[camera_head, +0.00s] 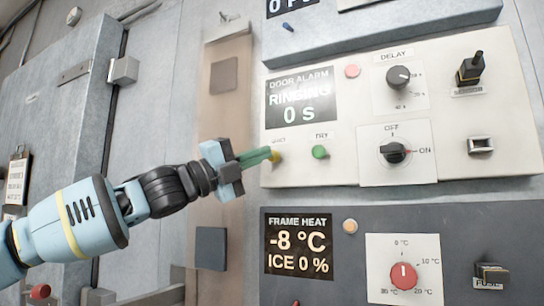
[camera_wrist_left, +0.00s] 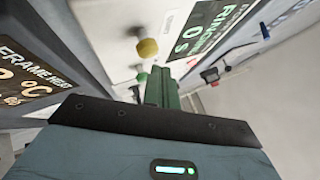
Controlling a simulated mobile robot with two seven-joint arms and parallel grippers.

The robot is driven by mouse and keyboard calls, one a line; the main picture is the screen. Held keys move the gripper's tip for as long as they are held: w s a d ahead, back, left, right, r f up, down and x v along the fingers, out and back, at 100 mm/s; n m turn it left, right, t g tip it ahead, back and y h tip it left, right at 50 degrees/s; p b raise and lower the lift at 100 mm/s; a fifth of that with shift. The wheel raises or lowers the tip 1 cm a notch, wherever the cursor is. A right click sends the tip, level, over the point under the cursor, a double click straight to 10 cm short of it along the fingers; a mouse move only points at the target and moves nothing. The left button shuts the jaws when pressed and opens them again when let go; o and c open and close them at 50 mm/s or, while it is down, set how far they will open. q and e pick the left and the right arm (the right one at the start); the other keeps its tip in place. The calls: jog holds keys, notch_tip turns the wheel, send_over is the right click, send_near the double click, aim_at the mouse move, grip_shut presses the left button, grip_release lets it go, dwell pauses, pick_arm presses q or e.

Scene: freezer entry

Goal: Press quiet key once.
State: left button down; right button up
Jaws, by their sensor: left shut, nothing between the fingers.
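The door alarm panel (camera_head: 350,115) is cream, and its display (camera_head: 301,98) reads RINGING, 0 S. Below the display is a yellow key (camera_head: 277,157) on the left, under a small label that I cannot read clearly. A green key (camera_head: 320,152) marked TRY is to its right. My left gripper (camera_head: 267,155) is shut, with its green fingers pointing at the yellow key and partly covering it. In the left wrist view the yellow key (camera_wrist_left: 147,48) stands ahead of the fingers (camera_wrist_left: 160,88), slightly left of them. I cannot tell whether they touch. My right gripper is not in view.
The alarm panel also has a pink lamp (camera_head: 352,71), a DELAY knob (camera_head: 398,76), an OFF/ON switch (camera_head: 393,152) and a black lever (camera_head: 471,68). Below is the dark frame heat panel (camera_head: 345,285) with a red dial (camera_head: 404,276). A freezer door (camera_head: 70,110) is at left.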

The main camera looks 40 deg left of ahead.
pick_arm(q)
jog(key=shift+w, duration=0.15)
dwell(0.7)
jog(key=shift+w+a, duration=0.15)
jog(key=shift+w, duration=0.15)
jog(key=shift+w+a+b, duration=0.15)
jog(key=shift+w+b, duration=0.2)
jog(key=shift+w, duration=0.1)
dwell(0.9)
jog(key=shift+s, duration=0.1)
jog(key=shift+s+d+p, duration=0.25)
jog(key=shift+s+p, duration=0.05)
jog(key=shift+s, duration=0.5)
